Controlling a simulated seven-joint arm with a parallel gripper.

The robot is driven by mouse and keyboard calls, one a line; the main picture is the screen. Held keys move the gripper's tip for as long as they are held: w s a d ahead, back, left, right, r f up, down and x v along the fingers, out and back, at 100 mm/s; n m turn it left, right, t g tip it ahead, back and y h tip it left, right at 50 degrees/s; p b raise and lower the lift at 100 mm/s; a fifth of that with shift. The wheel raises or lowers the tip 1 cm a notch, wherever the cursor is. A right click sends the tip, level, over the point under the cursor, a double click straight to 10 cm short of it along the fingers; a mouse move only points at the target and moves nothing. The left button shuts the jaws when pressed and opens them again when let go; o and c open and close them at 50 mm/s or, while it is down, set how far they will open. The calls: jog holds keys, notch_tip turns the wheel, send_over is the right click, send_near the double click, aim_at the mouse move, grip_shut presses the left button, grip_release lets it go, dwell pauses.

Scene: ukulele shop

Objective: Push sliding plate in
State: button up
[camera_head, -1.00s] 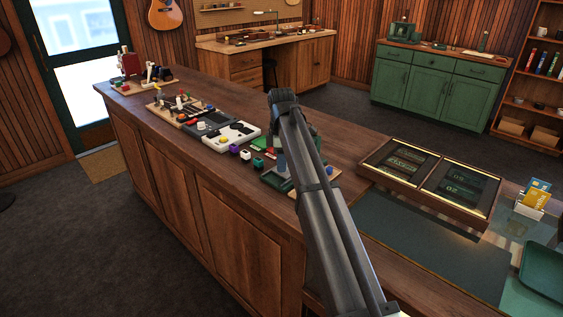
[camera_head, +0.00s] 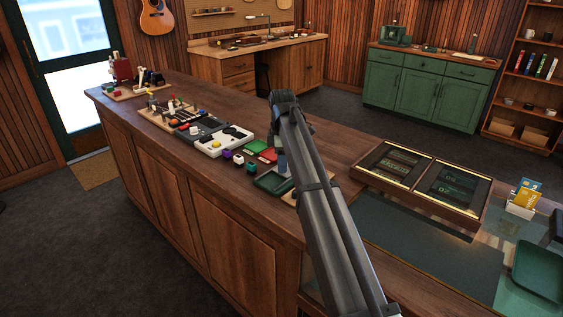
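The sliding plate cannot be made out for certain at this distance. Several small fixtures stand in a row on the long wooden counter (camera_head: 150,93). Among them are a white panel (camera_head: 212,147) with a black shape and a yellow knob, a dark panel beside it, and a wooden board (camera_head: 163,117) with pegs and knobs. My arm rises from the bottom right across the counter to a bend above its middle. My gripper's fingers do not show; the arm hides that area, so whether they touch anything cannot be seen.
A framed display (camera_head: 470,231) and a card holder (camera_head: 520,211) stand at right. Dark floor (camera_head: 100,240) is open left of the counter.

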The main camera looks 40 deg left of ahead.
jog(key=shift+o, duration=0.6)
notch_tip(320, 180, up, 14)
jog(key=shift+f, duration=0.1)
dwell(0.4)
notch_tip(320, 180, down, 14)
jog(key=n, duration=0.3)
jog(key=shift+n, duration=0.3)
dwell(0.5)
jog(key=shift+c, duration=0.3)
grip_shut()
